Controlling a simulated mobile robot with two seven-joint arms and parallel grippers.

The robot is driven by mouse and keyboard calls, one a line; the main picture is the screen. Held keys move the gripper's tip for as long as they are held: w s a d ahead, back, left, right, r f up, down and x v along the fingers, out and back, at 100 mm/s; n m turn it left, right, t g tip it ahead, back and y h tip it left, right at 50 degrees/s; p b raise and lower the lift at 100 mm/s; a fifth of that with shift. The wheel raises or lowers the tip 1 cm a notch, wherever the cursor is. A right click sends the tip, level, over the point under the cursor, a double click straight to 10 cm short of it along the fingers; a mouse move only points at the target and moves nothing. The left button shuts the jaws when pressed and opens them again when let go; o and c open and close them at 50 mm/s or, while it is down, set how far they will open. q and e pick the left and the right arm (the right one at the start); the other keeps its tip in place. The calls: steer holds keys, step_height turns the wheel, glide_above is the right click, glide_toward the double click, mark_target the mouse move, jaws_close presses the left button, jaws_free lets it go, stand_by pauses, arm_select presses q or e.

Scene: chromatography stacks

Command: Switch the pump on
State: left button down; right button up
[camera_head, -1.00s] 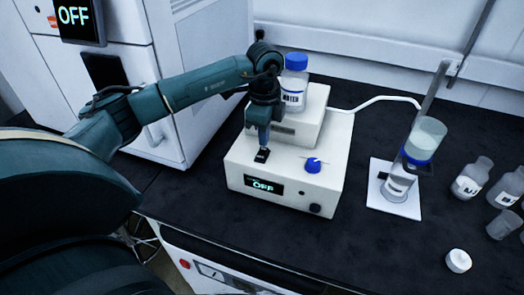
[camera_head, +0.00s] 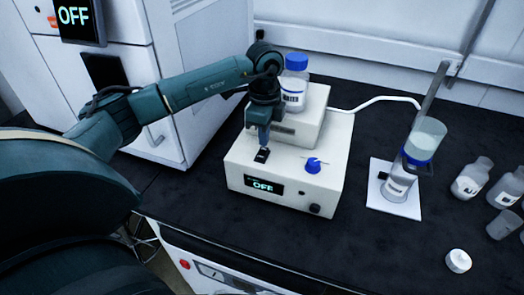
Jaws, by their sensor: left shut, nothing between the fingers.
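The pump is a white box (camera_head: 325,178) on the dark bench, with a smaller white block and a blue-capped bottle on top. Its front display (camera_head: 263,186) reads OFF. A small black rocker switch (camera_head: 261,156) is on its top face near the front left. My left gripper (camera_head: 264,147) points down, shut and empty, with its tips just above or at the switch; I cannot tell whether they touch. A blue knob (camera_head: 313,166) is to the right of the switch. My right gripper is not in view.
A glass column with a blue ring (camera_head: 418,158) stands on a white pad right of the pump, joined by a white tube. Several bottles and a white cap (camera_head: 458,261) are at the far right. A large white instrument (camera_head: 195,85) with an OFF screen is at left.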

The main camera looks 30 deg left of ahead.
mark_target(264, 148)
arm_select(q)
steer(key=shift+f+b, duration=0.65)
steer(key=shift+f, duration=0.4)
stand_by(0.7)
steer(key=shift+r+p, duration=2.9)
steer(key=shift+r, duration=0.65)
